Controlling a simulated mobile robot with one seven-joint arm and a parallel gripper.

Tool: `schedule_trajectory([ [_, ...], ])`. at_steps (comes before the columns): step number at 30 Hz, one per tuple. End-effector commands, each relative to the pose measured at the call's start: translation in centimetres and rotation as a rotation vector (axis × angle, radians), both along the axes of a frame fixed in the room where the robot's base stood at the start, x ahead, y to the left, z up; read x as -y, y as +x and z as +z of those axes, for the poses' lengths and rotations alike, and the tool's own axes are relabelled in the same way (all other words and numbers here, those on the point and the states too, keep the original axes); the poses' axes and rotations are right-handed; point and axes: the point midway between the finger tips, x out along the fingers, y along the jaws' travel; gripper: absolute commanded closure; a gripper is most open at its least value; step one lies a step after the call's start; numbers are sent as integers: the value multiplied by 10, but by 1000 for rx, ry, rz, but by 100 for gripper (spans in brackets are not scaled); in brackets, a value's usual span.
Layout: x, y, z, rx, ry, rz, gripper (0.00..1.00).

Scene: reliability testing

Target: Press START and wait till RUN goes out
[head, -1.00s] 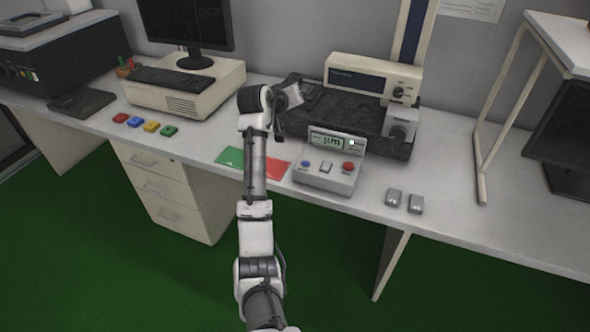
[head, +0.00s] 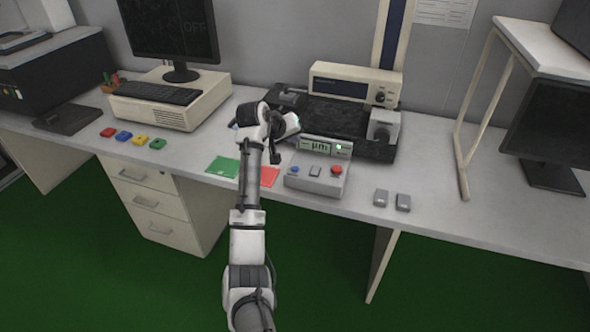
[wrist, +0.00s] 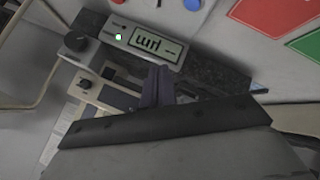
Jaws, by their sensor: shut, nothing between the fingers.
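A pale control box (head: 318,187) stands near the table's front edge. Its sloping face has a blue button (head: 295,170), a grey button (head: 315,171) and a red button (head: 337,170). Above them, a greenish display (head: 315,147) shows "µm", with a lit green lamp (head: 339,147) on its right. The lit lamp (wrist: 118,36) also shows in the wrist view, upside down. No START or RUN lettering is readable. My gripper (head: 276,158) is shut and empty, just left of the box's display and apart from the buttons. In the wrist view its fingers (wrist: 160,85) show beside the display.
A green card (head: 222,167) and a red card (head: 268,177) lie left of the box. A dark mat carries a beige instrument (head: 340,82) and a grey unit (head: 384,128) behind it. A shelf frame (head: 462,165) stands farther right.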

Motion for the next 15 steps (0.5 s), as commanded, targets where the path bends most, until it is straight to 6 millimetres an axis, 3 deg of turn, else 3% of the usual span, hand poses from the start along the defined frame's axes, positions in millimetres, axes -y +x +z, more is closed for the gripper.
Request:
schedule_trajectory([
  [15,0,0,-67,0,-1,1,100],
])
